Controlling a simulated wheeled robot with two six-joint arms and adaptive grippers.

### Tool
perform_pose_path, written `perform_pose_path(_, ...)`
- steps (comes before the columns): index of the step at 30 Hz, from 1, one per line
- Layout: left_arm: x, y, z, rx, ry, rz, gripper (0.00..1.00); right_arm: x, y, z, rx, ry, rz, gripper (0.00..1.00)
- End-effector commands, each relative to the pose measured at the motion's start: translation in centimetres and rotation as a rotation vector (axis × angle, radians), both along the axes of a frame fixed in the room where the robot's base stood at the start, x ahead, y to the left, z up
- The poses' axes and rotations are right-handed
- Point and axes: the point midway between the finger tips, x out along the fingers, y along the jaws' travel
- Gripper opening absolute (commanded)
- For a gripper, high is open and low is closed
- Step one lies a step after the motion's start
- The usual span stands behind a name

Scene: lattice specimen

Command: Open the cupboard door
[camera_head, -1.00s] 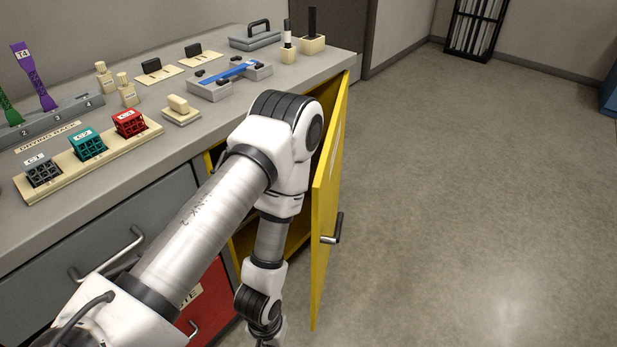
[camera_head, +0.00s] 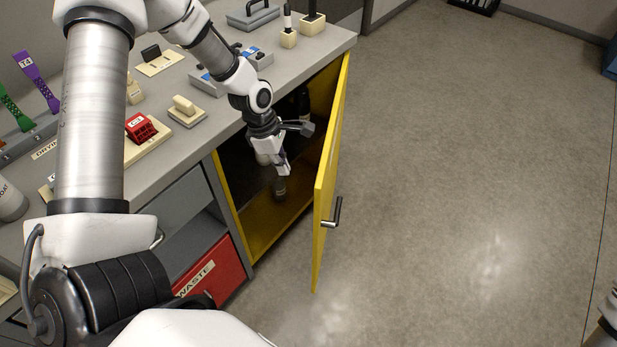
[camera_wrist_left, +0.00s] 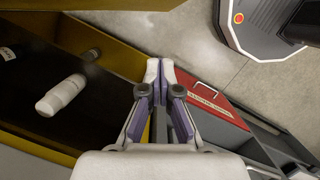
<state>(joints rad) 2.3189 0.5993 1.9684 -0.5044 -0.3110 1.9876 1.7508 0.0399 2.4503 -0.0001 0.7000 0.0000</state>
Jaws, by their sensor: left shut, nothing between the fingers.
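The yellow cupboard door (camera_head: 328,180) stands ajar at the end of the bench, swung out to the right. Its dark bar handle (camera_head: 334,212) is on the outer face. My left gripper (camera_head: 284,164) is shut and empty, pointing down in the opening between the cupboard (camera_head: 262,222) and the door, on the door's inner side. The handle is on the other side of the door from it. In the left wrist view the gripper's fingertips (camera_wrist_left: 160,68) meet with nothing between them. I cannot tell whether the gripper touches anything.
A white bottle (camera_wrist_left: 62,95) is inside the cupboard. A red waste drawer (camera_head: 213,272) is left of the cupboard. The bench top (camera_head: 205,130) holds a red lattice block (camera_head: 141,127) and several fixtures. The floor (camera_head: 450,180) right of the door is clear.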

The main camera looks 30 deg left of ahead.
Motion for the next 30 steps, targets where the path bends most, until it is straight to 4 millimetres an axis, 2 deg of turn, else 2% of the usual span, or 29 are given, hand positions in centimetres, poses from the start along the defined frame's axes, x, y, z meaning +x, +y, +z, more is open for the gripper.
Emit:
perform_pose_path(5, 0.1, -0.5, -2.9, 0.003, 0.004, -0.003, 0.00, 0.0, 0.0, -1.6, 0.000, 0.001, 0.000, 0.40)
perform_pose_path(16, 0.9, -2.4, -11.2, 0.003, 0.001, -0.003, 0.00, 0.0, 0.0, -7.4, 0.000, 0.001, 0.000, 0.40)
perform_pose_path(18, 1.6, -3.8, -10.6, 0.004, -0.002, -0.007, 0.00, 0.0, 0.0, -8.4, 0.000, 0.001, 0.000, 0.40)
perform_pose_path(22, 2.2, -5.4, -10.2, 0.004, -0.002, -0.004, 0.00, 0.0, 0.0, -9.2, 0.000, 0.001, 0.000, 0.40)
perform_pose_path(30, 2.4, -6.0, -9.8, 0.002, 0.000, -0.003, 0.00, 0.0, 0.0, -9.2, 0.000, 0.000, 0.000, 0.40)
